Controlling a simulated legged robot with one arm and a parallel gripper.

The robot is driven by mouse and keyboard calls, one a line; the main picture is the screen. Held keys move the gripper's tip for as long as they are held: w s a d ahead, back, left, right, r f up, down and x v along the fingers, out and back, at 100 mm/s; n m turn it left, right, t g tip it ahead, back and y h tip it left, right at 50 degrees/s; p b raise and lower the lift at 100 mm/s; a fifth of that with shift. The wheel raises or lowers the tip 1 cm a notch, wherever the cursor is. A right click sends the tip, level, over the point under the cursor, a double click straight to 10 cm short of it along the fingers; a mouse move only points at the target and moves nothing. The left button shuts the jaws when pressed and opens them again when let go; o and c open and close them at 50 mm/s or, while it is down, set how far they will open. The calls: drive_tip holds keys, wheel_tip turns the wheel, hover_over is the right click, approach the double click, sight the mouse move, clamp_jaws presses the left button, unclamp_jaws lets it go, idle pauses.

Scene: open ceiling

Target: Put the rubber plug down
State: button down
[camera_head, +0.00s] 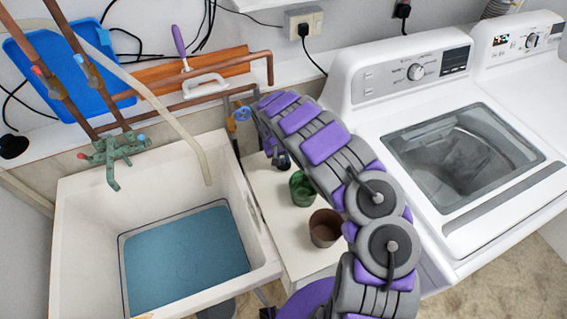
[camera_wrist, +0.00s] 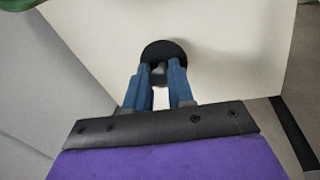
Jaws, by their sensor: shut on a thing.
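The rubber plug (camera_wrist: 163,50) is a black round disc at the fingertips of my gripper (camera_wrist: 162,78) in the wrist view. The blue fingers are shut on its pale stem, and the disc lies beyond the tips. The plug is over the white top of a small cabinet (camera_wrist: 225,60); I cannot tell whether it touches it. In the head view my gripper (camera_head: 281,160) points down at the back of the cabinet top (camera_head: 267,195), behind the green cup. The plug cannot be made out there.
A green cup (camera_head: 303,192) and a brown cup (camera_head: 325,228) stand on the cabinet top. A white sink (camera_head: 88,215) with a blue bottom is at left, with a green tap (camera_head: 115,152) behind. A washing machine (camera_head: 438,215) is at right. Copper pipes run along the wall.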

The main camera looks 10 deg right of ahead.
drive_tip(key=shift+x, duration=0.85)
drive_tip(key=shift+d, duration=0.15)
drive_tip(key=c, duration=1.2)
unclamp_jaws()
drive_tip(key=shift+d, duration=0.15)
drive_tip(key=shift+o, duration=1.1)
drive_tip(key=shift+a, duration=0.45)
drive_tip(key=shift+r, duration=0.15)
